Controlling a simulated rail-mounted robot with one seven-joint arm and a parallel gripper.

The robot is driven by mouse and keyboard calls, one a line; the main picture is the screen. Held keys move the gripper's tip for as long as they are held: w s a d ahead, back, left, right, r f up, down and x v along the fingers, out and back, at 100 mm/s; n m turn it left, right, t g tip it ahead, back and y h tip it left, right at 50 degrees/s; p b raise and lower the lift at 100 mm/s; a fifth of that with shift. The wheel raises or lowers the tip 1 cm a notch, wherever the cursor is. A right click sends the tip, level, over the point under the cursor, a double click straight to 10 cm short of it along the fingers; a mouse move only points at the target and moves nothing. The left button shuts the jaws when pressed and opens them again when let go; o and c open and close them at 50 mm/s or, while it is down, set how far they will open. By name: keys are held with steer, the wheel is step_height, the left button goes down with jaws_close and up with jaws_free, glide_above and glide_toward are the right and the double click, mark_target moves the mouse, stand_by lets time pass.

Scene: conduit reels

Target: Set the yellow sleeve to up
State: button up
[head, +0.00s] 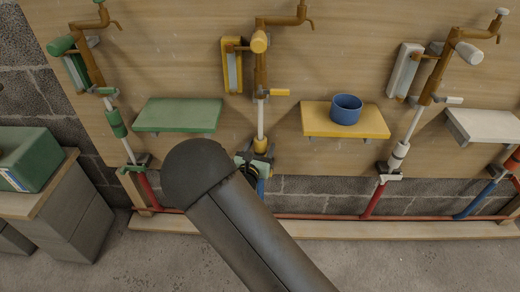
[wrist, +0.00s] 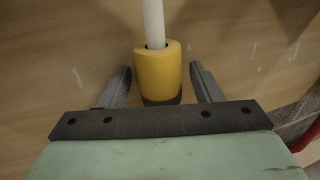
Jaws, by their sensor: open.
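The yellow sleeve (head: 261,145) sits low on a white upright rod (head: 261,118) below the yellow tap assembly in the head view. In the wrist view the sleeve (wrist: 158,68) is in the middle, with the white rod (wrist: 153,22) running up out of its top. My gripper (head: 257,160) is open at the sleeve's height, partly hidden behind my arm in the head view. In the wrist view my gripper (wrist: 161,72) has one finger on each side of the sleeve, with a gap showing on both sides. The sleeve's lower end is partly hidden by the gripper body.
A yellow shelf (head: 315,119) with a blue cup (head: 346,109) is right of the rod. A green shelf (head: 180,115) is left. A green sleeve (head: 116,123) and white sleeve (head: 399,152) are on neighbouring rods.

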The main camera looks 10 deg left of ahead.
mark_target(260, 123)
jaws_close()
step_height(260, 123, up, 11)
steer(key=p, duration=0.8)
steer(key=shift+f+p, duration=0.2)
steer(key=shift+p, duration=0.2)
jaws_free()
steer(key=s+a+p, duration=0.2)
steer(key=s+a, duration=0.1)
steer(key=s, duration=1.4)
steer(key=shift+a, duration=0.15)
